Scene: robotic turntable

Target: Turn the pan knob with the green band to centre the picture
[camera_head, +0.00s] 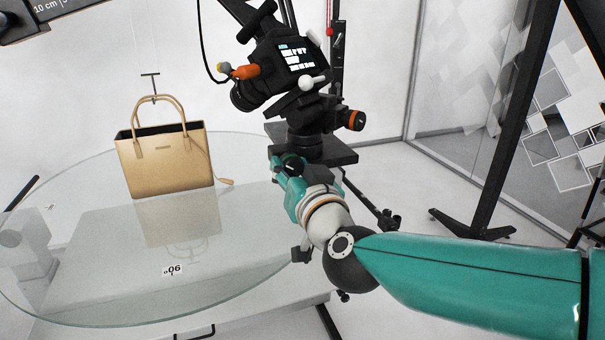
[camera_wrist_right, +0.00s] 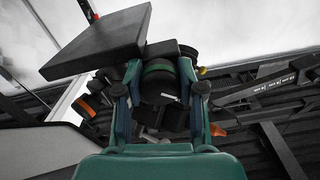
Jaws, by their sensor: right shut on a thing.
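The pan knob with the green band (camera_wrist_right: 158,69) is dark and round, under the camera head; in the head view it is mostly hidden by my gripper. My right gripper (camera_head: 285,165) reaches up to it from the lower right. In the right wrist view my right gripper (camera_wrist_right: 160,84) has a finger on each side of the knob and is shut on it. The camera (camera_head: 283,68) sits tilted on its head above the gripper, with a lit screen too small to read. A tan handbag (camera_head: 165,160) stands upright on the glass turntable (camera_head: 80,230). My left gripper is not in view.
An orange-marked knob (camera_head: 352,119) sticks out right of the camera head, above my gripper. A flat dark plate (camera_wrist_right: 100,42) lies close beside the fingers in the wrist view. A small number tag (camera_head: 172,270) is at the turntable's front. Black stand legs (camera_head: 485,195) stand at right.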

